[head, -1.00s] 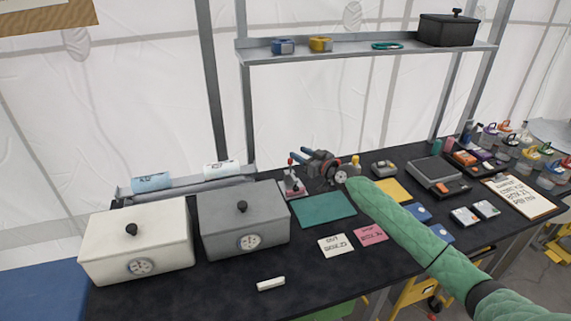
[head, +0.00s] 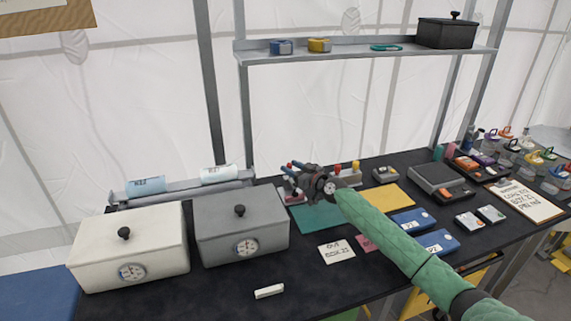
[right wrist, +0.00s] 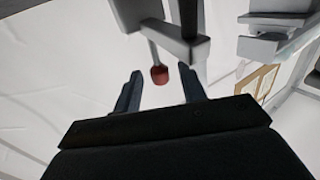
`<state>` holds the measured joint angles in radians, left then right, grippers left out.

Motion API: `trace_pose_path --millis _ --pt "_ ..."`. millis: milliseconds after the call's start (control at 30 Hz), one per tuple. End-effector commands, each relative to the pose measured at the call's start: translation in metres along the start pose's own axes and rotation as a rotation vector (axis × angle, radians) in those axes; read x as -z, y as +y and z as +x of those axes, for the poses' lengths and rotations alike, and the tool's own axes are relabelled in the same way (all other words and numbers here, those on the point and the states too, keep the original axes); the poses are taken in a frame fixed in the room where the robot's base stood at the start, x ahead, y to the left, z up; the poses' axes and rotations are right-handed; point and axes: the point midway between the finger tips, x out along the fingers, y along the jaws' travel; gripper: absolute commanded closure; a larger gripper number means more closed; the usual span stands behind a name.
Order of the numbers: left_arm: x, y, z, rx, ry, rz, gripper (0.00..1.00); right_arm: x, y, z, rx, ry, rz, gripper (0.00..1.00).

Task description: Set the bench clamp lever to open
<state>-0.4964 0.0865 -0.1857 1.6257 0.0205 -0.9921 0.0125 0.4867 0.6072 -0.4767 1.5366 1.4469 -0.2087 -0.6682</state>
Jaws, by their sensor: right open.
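The bench clamp (head: 294,196) stands at the back of the dark bench, mostly hidden behind my right gripper in the head view. In the right wrist view its lever shows as a grey rod with a red knob (right wrist: 159,75), hanging from a grey bracket (right wrist: 172,42). My right gripper (head: 290,168) is over the clamp. In the right wrist view its two fingers (right wrist: 160,86) are apart, with the red knob appearing between their tips. Whether they touch it I cannot tell. My left gripper is not in view.
A grey lidded box (head: 212,241) and a white lidded box (head: 95,262) stand left of the clamp. A block with red and yellow knobs (head: 346,178) is just right of my gripper. A green mat (head: 312,219) lies in front. A shelf (head: 350,54) hangs above.

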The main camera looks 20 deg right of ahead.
Motion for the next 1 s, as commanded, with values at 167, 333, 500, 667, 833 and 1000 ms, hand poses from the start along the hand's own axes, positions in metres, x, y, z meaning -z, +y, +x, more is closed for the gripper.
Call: trace_pose_path --millis 167,333,500,667,833,1000 --pt "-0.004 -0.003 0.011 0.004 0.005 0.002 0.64 0.001 -0.001 0.024 0.000 0.000 0.002 0.59" --pt "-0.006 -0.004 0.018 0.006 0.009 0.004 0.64 0.000 0.000 0.035 0.000 0.000 0.001 0.59" --pt "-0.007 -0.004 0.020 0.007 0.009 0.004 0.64 -0.001 0.000 0.037 0.000 -0.001 0.000 0.59" --pt "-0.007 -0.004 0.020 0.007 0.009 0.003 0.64 -0.001 0.000 0.036 0.000 -0.001 0.000 0.63" --pt "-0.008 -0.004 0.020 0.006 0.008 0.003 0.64 -0.001 0.000 0.036 0.000 -0.001 0.000 0.96" --pt "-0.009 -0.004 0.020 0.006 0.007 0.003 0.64 -0.001 0.000 0.036 0.000 -0.001 0.000 1.00"
